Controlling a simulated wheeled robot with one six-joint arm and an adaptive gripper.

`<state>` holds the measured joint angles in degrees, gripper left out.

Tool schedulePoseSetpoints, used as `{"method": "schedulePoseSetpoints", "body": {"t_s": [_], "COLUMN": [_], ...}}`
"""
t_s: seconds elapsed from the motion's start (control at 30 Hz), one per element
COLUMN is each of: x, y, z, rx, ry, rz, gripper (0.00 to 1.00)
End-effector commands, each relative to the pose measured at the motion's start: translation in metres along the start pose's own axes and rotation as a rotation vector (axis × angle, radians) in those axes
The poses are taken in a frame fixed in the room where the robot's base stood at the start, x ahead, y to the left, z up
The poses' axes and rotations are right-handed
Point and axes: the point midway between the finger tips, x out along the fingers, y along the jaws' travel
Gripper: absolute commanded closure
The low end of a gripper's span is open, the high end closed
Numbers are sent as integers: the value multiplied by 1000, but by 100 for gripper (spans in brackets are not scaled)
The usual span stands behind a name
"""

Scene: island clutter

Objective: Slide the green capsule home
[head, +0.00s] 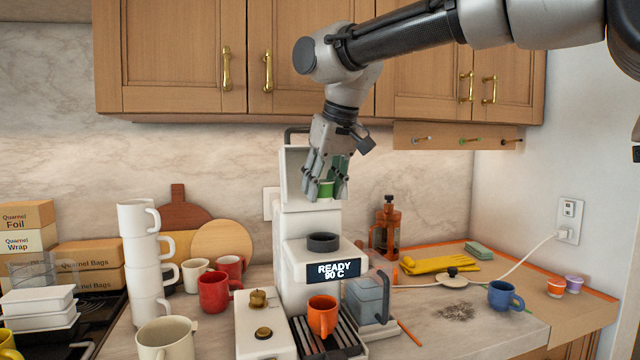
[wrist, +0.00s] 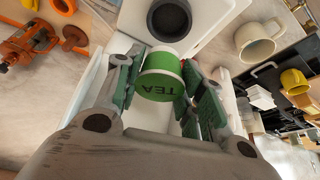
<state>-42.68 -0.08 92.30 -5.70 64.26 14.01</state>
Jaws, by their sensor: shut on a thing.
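The green capsule (head: 326,188) is held between the fingers of my gripper (head: 327,192), above the white coffee machine (head: 297,222). The machine's dark round holder ring (head: 323,242) is below the capsule in the head view; the ring (wrist: 170,18) also shows in the wrist view, apart from the capsule. The machine's lid (head: 291,170) stands raised behind my gripper.
An orange mug (head: 322,316) stands on the machine's drip tray. A clear water tank (head: 368,298) is at its right. A tall stack of white mugs (head: 143,250) stands at the left. Orange and purple capsules (head: 556,287) sit at the far right. A white cord crosses the counter.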

Motion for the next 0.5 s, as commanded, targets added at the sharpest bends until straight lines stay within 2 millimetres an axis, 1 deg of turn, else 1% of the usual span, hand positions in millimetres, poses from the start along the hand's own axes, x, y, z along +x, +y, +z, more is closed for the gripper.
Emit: {"method": "schedulePoseSetpoints", "body": {"t_s": [0.27,0.5], "x": [-1,17], "y": [0,0], "z": [2,10], "rx": [-1,-3], "ry": [0,-2], "rz": [-11,-9], "gripper": [71,71]}}
